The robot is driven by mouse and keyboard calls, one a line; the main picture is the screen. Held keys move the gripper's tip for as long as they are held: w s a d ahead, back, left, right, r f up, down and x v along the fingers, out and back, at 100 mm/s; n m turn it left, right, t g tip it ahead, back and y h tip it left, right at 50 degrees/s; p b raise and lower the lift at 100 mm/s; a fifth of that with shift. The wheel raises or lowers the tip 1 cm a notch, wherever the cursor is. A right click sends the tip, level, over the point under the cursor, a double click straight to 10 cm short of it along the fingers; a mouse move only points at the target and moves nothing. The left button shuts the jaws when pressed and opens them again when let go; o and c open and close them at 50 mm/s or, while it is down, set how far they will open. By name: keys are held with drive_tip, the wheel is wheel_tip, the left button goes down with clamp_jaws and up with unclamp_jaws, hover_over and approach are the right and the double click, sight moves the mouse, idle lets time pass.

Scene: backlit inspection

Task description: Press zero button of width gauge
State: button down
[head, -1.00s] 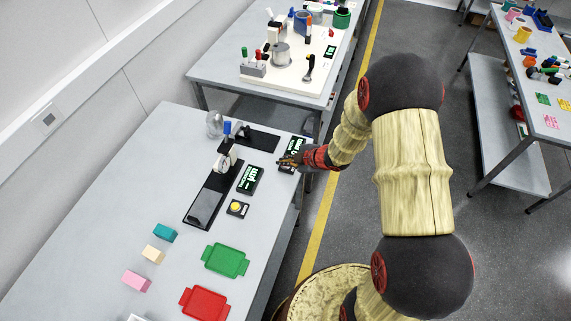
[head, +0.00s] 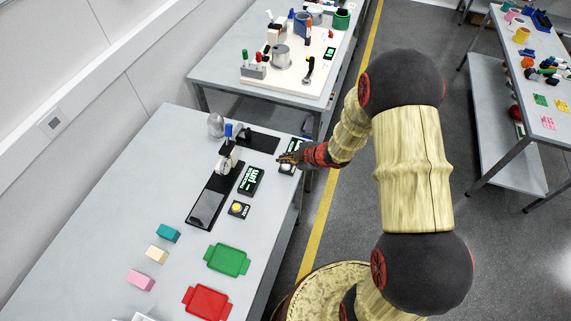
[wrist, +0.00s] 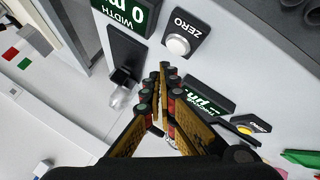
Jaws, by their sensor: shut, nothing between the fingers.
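The width gauge's display (wrist: 125,14), green-and-white with the word WIDTH, shows at the top of the wrist view; in the head view the display (head: 300,144) is partly behind my gripper. Beside it is a dark box marked ZERO (wrist: 187,24) with a round white button (wrist: 177,45). My gripper (wrist: 164,68) is shut and empty. In the wrist view its fingertips appear just below the white button, with a visible gap in the picture; their height above it is unclear. In the head view my gripper (head: 282,158) covers most of the zero box.
A second gauge has a display (head: 250,181) and a box with a yellow button (head: 238,208). A dark stand (head: 260,143) and clear glass object (head: 216,124) stand beyond.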

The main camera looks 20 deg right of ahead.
sight(285, 167)
drive_tip(key=shift+r+p, duration=1.5)
drive_tip(key=shift+r, duration=0.45)
